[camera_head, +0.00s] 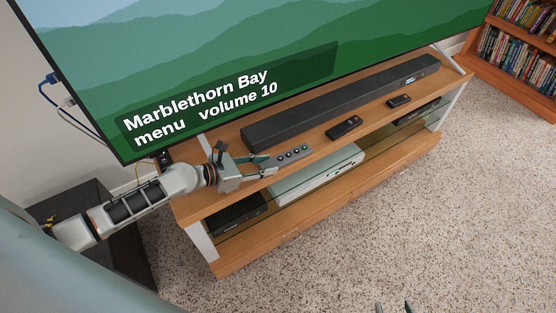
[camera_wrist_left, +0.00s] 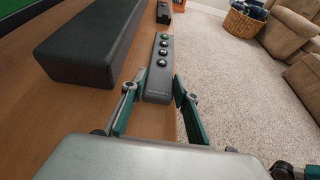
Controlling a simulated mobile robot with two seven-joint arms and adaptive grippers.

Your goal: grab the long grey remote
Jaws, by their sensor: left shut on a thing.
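The long grey remote (camera_head: 293,154) lies near the left end of the wooden TV stand's top, in front of the soundbar. It has a row of round dark buttons. In the left wrist view the remote (camera_wrist_left: 160,60) points away from me, its near end between the fingers. My left gripper (camera_head: 266,166) is shut on that near end, with one finger on each side in the wrist view (camera_wrist_left: 158,90). The remote appears to rest on the wood. Only the fingertips of my right gripper (camera_head: 394,307) show at the bottom edge, apart and empty, over the carpet.
The black soundbar (camera_head: 340,101) runs behind the remote, below the large TV (camera_head: 250,60). Two black remotes, one nearer (camera_head: 344,127) and one farther (camera_head: 399,101), lie to the right. A white device (camera_head: 318,173) sits on the shelf below. The carpet (camera_head: 420,220) in front is clear.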

